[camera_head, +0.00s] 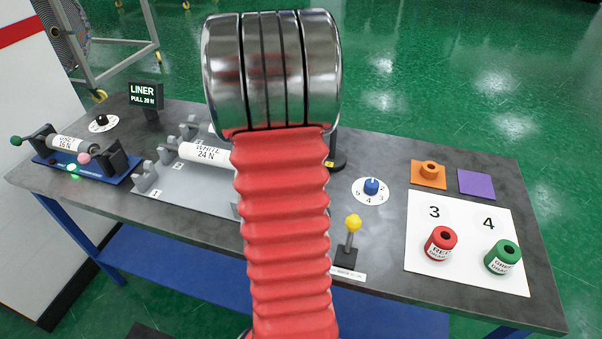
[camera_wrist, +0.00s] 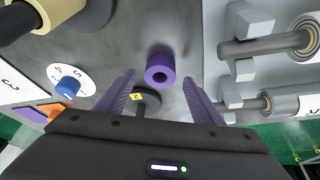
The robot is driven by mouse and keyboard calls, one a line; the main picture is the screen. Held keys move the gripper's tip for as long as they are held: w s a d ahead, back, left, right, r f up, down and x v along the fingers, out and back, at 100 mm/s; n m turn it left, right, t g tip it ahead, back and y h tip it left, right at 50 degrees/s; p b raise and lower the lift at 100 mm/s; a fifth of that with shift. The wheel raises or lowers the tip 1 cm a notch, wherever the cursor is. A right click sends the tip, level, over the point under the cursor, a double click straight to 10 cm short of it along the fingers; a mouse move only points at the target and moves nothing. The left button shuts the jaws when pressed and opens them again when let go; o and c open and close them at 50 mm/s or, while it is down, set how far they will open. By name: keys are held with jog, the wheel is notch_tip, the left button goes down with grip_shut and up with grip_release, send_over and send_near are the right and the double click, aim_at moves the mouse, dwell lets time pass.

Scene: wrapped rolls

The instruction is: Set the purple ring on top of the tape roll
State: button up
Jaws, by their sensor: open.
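The purple ring (camera_wrist: 159,57) shows in the wrist view as a short purple cylinder with a dark hole, standing on the grey table. It lies ahead of my open gripper (camera_wrist: 160,76), between the lines of its two purple fingers, with clear space to each side. In the head view my red arm hides the ring and the gripper.
A black base with a yellow label (camera_wrist: 145,100) stands near the ring. Grey roll holders (camera_wrist: 250,50) are at the right. The head view shows a yellow-knobbed lever (camera_head: 352,224), a blue dial (camera_head: 371,187), an orange ring (camera_head: 430,168), a red roll (camera_head: 440,244) and a green roll (camera_head: 502,258).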

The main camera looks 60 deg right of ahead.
jog(key=shift+x, duration=1.2)
jog(key=shift+c, duration=0.5)
jog(key=c, duration=1.2)
jog(key=shift+r, duration=0.15)
notch_tip(320, 180, up, 10)
jog(key=shift+f, duration=0.1)
